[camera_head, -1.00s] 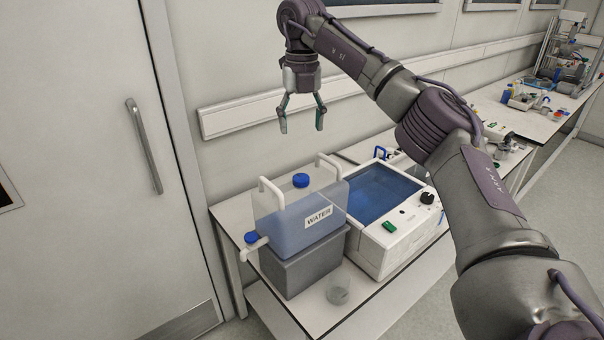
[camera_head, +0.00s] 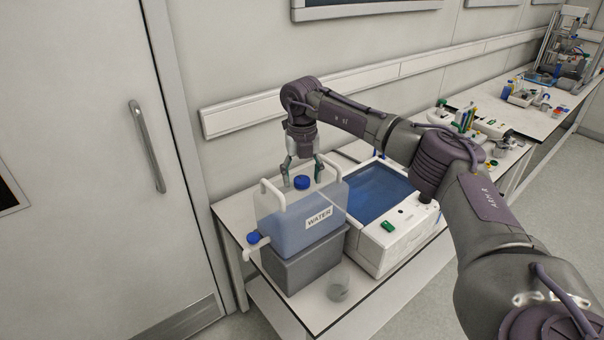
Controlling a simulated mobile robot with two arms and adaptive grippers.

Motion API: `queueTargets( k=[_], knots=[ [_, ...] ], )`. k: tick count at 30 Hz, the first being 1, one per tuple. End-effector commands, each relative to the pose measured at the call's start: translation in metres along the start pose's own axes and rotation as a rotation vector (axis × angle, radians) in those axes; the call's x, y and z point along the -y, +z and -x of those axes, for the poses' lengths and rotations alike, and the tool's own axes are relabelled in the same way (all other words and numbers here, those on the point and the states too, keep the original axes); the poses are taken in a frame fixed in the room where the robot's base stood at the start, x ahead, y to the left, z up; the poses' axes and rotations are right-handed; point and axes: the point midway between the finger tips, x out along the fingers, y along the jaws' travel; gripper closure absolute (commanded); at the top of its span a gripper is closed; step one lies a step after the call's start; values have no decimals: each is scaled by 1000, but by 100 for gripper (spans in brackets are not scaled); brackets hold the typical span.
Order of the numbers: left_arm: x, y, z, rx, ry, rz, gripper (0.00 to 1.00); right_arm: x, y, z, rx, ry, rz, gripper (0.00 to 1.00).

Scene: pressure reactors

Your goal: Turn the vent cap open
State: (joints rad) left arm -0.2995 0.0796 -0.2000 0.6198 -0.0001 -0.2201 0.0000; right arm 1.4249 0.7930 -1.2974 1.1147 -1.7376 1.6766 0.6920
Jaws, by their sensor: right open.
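The blue vent cap (camera_head: 302,182) sits on top of the water container (camera_head: 283,235), a translucent jug with blue liquid and a WATER label. My right gripper (camera_head: 302,180) points down just above the cap, open, with one finger at each side of it in the picture. I cannot tell whether the fingers touch the cap. My left gripper is not in view.
The container stands on a grey block (camera_head: 305,262) on a white table (camera_head: 380,310). Its blue-topped tap (camera_head: 254,238) sticks out to the left. A white water bath (camera_head: 392,240) is close on the right. Two white handles flank the cap.

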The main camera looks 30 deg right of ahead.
Motion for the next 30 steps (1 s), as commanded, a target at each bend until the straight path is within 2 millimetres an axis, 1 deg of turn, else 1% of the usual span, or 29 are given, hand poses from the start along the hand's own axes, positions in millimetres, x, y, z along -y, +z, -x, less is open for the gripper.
queueTargets(
  k=[5, 6, 11, 15, 17, 25, 30],
  knots=[
    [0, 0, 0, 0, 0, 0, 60, 0, 0, 0, 0, 0, 0, 32],
    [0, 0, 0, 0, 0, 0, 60, 0, 0, 0, 0, 0, 0, 34],
    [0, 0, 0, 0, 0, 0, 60, 0, 0, 0, 0, 0, 0, 60],
    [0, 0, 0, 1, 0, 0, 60, 0, 0, 0, 0, 0, 0, 84],
    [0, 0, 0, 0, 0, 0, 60, 0, 0, 0, 0, 0, 0, 92],
    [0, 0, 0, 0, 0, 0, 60, 0, 0, 0, 1, 0, 29, 92],
    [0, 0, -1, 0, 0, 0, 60, 0, 0, 0, 1, 1, 106, 92]
  ],
)
